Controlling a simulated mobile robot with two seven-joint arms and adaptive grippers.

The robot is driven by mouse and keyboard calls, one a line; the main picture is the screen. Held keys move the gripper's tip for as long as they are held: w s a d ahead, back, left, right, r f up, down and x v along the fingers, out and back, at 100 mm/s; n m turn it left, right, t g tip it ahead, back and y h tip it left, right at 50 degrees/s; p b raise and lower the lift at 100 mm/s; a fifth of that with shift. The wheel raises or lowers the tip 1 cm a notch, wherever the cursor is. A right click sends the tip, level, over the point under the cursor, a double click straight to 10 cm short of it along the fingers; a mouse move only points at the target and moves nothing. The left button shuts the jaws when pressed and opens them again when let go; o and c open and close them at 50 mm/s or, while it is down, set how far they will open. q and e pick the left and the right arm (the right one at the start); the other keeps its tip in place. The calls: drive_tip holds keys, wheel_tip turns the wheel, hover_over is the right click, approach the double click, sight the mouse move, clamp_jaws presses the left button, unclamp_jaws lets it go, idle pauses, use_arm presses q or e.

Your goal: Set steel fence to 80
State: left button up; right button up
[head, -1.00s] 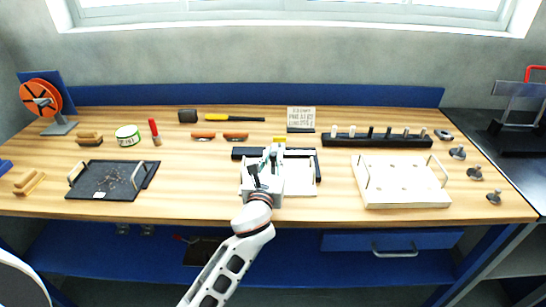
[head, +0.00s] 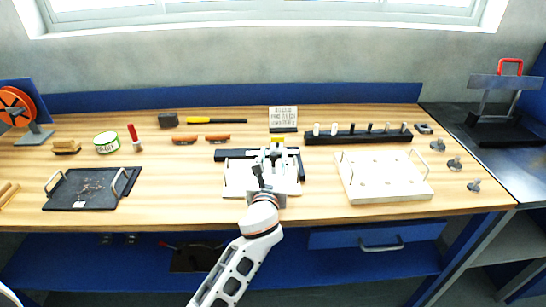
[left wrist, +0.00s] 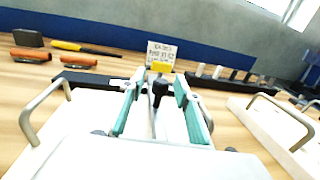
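A white plate (head: 237,181) lies at the middle of the bench with a dark bar (head: 230,155) along its back edge. I cannot tell for sure which part is the steel fence, and no scale mark is legible. My left gripper (head: 274,157) is over the plate's right half, pointing to the back. In the left wrist view its two teal-padded fingers (left wrist: 160,103) are apart, with a black knob (left wrist: 160,88) showing between them and gaps on both sides. A yellow block (left wrist: 160,67) is just beyond the knob. My right gripper is not in view.
A lettered card (head: 283,118) stands behind. A black rack with several pegs (head: 350,137) and a white handled board (head: 385,180) are to the right. A dark handled tray (head: 85,190) is to the left. Bare wood lies between tray and plate.

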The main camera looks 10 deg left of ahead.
use_arm(q)
drive_tip(key=s, duration=0.4)
drive_tip(key=s+d, duration=0.1)
drive_tip(key=s, duration=0.7)
drive_tip(key=shift+d, duration=0.25)
